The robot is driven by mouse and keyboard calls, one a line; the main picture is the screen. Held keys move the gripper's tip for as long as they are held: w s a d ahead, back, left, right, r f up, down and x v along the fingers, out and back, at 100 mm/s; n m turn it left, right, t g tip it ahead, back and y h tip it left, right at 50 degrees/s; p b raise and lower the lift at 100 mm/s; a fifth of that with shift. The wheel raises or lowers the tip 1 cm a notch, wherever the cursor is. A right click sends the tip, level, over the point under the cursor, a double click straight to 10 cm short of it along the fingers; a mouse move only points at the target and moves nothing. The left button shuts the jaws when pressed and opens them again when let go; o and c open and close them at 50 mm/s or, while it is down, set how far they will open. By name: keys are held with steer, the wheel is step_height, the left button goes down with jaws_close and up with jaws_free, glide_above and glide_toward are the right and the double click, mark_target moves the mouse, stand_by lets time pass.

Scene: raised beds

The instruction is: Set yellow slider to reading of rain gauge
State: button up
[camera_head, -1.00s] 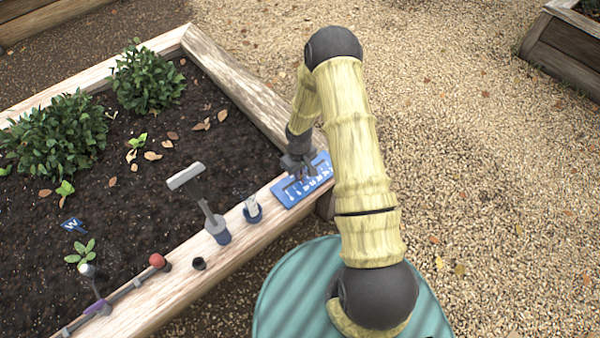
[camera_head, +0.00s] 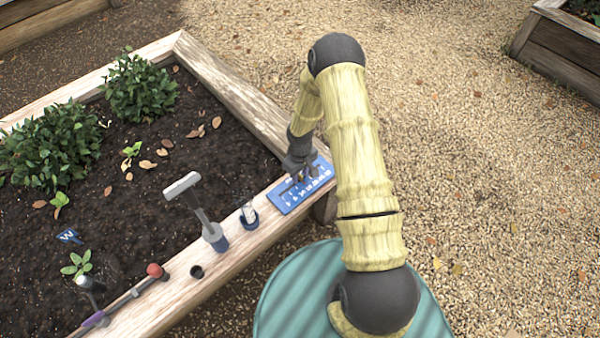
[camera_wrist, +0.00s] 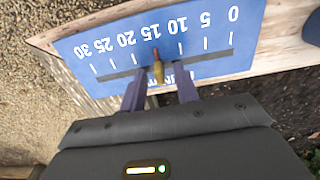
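The blue scale board (camera_head: 290,203) lies on the bed's wooden edge, and it also shows in the wrist view (camera_wrist: 85,45), numbered 0 to 30 and seen upside down. The yellow slider (camera_wrist: 158,72) sits in the board's dark slot, about at the 15 mark. My gripper (camera_wrist: 160,92) is open, one finger on each side of the slider with small gaps. In the head view my gripper (camera_head: 299,178) is low over the board and partly hides it.
A grey T-shaped handle (camera_head: 205,217) in a blue socket stands left of the gauge. Beyond it are a small black cup (camera_head: 197,271), a red ball (camera_head: 155,270) and a rail. Leafy bushes (camera_head: 140,87) grow in the bed. Gravel lies to the right.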

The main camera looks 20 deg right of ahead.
mark_target(300, 174)
step_height(300, 174, up, 17)
steer(key=p, duration=0.4)
steer(key=shift+r, duration=0.2)
stand_by(0.3)
steer(key=s+r+m+t, duration=0.3)
steer(key=s+r+m, duration=0.2)
steer(key=s+r, duration=1.3)
step_height(300, 174, up, 24)
steer(key=p, duration=2.4)
steer(key=shift+r, duration=0.2)
steer(key=shift+w, duration=0.1)
steer(key=shift+a, duration=0.15)
